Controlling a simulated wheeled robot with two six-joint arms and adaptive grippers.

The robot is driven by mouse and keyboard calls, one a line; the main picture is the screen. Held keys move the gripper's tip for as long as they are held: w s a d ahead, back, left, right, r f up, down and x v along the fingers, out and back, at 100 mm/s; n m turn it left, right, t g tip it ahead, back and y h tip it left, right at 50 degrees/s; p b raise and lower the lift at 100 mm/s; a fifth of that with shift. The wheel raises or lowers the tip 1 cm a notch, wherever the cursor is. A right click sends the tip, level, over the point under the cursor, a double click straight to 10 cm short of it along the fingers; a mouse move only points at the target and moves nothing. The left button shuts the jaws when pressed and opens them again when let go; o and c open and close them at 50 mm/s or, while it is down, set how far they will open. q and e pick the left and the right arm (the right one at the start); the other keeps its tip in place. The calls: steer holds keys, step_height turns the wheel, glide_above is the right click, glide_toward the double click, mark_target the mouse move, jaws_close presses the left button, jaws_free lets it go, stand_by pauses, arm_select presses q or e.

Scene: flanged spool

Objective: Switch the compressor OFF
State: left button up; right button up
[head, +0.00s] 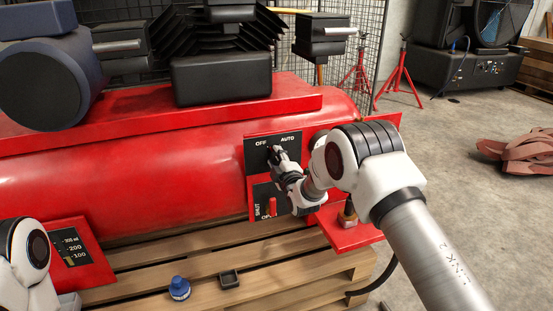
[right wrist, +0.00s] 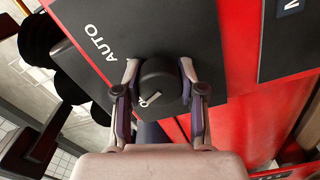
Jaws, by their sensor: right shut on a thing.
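The compressor is a red tank (head: 140,180). Its black switch panel (head: 254,158) carries the labels OFF on the left and AUTO on the right in the head view. My right gripper (head: 275,154) is at this panel. In the right wrist view its two fingers (right wrist: 159,78) are closed on both sides of a round black knob (right wrist: 162,72). A white mark on the knob points to the lower left of that picture, away from the AUTO label.
Below is a second panel with a red lever (head: 272,207), close under my right gripper. A gauge plate (head: 76,250) is at the left. A blue-capped bottle (head: 179,288) and a small black tray (head: 229,279) sit on the wooden pallet (head: 300,262).

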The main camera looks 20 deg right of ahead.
steer(key=shift+n, duration=1)
steer(key=o, duration=1.1)
steer(key=shift+o, duration=0.2)
steer(key=s, duration=1.2)
steer(key=shift+d, duration=0.2)
